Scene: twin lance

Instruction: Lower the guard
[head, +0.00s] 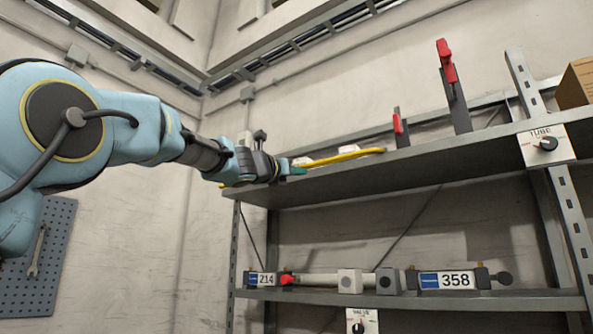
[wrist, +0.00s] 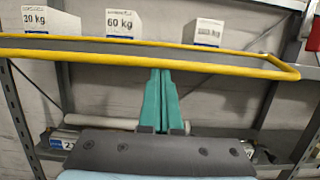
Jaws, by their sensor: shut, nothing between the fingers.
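A yellow bar (head: 345,157), which looks like the guard, lies along the left part of the upper shelf in the head view. In the wrist view the yellow bar (wrist: 150,46) runs across the picture and bends back at the right end. My gripper (head: 298,171) is at the left end of the upper shelf, close to the bar. Its teal fingers (wrist: 160,73) are shut and empty, with tips just below the bar in the wrist view. I cannot tell whether they touch it.
The upper shelf (head: 420,160) carries two red-handled levers (head: 447,62) (head: 398,124) and a cardboard box (head: 575,84). A dial box (head: 546,145) hangs at right. The lower shelf holds units marked 214 (head: 265,280) and 358 (head: 455,280).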

